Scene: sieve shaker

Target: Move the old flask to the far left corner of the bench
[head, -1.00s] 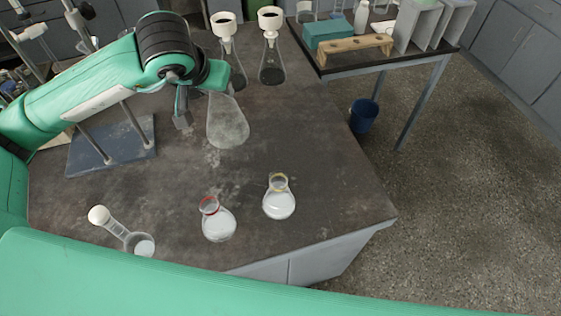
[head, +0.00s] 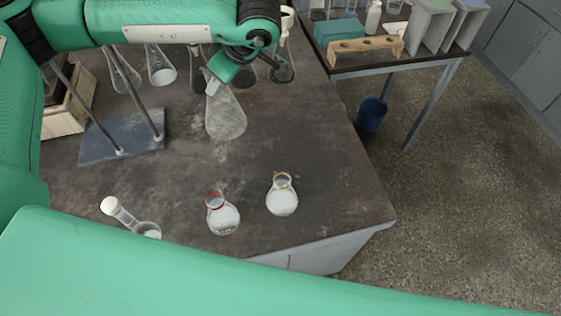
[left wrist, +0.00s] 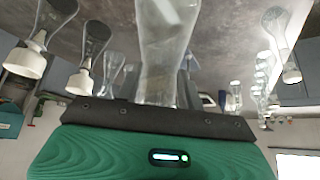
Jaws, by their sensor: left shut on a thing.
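A large, cloudy, empty-looking flask (head: 227,120), which I take for the old flask, is near the middle of the bench (head: 330,165). My left gripper (head: 215,86) is shut on its neck from above in the head view. The flask's upper part is partly hidden by the gripper. In the left wrist view the clear flask (left wrist: 165,40) stands between the fingers, its wide end away from the palm. I cannot tell whether its base touches the bench. The far left corner is hidden behind my left arm. My right gripper is not in view.
A red-ringed flask (head: 222,216), a yellow-ringed flask (head: 282,198) and a white-stoppered flask (head: 128,217) stand near the front. Several flasks, including one with grey contents (head: 283,68), stand behind. A stand base (head: 100,146) with rods is at left.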

